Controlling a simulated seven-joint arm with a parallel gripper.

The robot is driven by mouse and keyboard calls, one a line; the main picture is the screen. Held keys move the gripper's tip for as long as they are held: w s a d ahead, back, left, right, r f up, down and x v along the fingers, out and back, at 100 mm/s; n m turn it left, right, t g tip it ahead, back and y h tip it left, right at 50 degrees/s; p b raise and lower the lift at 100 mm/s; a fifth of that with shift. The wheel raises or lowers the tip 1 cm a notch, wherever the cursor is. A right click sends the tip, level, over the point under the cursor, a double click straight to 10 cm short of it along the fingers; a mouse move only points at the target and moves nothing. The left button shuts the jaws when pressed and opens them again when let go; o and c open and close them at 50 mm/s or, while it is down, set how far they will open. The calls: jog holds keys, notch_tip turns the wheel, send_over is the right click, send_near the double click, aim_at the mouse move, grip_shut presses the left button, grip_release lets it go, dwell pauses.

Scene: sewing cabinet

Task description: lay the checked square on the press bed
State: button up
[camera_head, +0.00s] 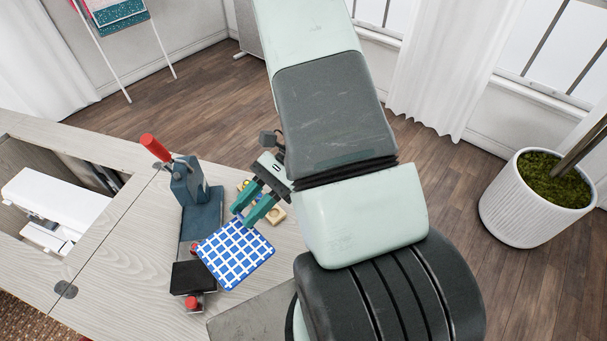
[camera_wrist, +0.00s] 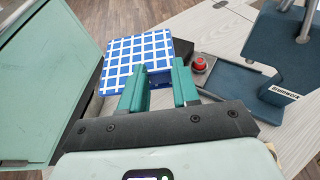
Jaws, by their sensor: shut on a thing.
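The checked square (camera_head: 236,253) is blue with a white grid. My gripper (camera_head: 244,214) is shut on its near edge, with the square reaching out past the fingertips. In the wrist view the square (camera_wrist: 138,60) lies flat-looking beyond the green fingers (camera_wrist: 158,88). The press (camera_head: 189,181) is dark blue with a red handle (camera_head: 156,148). In the wrist view its flat press bed (camera_wrist: 235,87) shows to the right of the square. The square appears beside the bed in that view; its height above the table is hard to tell.
A black block (camera_head: 192,277) with red knobs stands left of the square. Small yellow and tan pieces (camera_head: 270,214) lie behind my fingers. A white sewing machine (camera_head: 55,205) sits in the cabinet at left. The pale tabletop (camera_head: 130,265) is clear near its front left.

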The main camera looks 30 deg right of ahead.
aim_at(221, 237)
jog(key=shift+w+a+f+m+t, duration=0.25)
jog(key=shift+a+f+m+t, duration=0.9)
jog(key=shift+a+f+t, duration=0.15)
jog(key=shift+w+a+f+m+t, duration=0.3)
jog(key=shift+a+f+m+t, duration=0.9)
jog(key=shift+t, duration=0.25)
jog(key=shift+w+a+f+m+t, duration=0.25)
jog(key=shift+a+f+m+t, duration=0.9)
jog(key=shift+a+f+t, duration=0.15)
jog(key=shift+r, duration=0.1)
jog(key=shift+s+d, duration=0.1)
jog(key=shift+d, duration=0.15)
jog(key=shift+f, duration=0.35)
jog(key=o, duration=1.1)
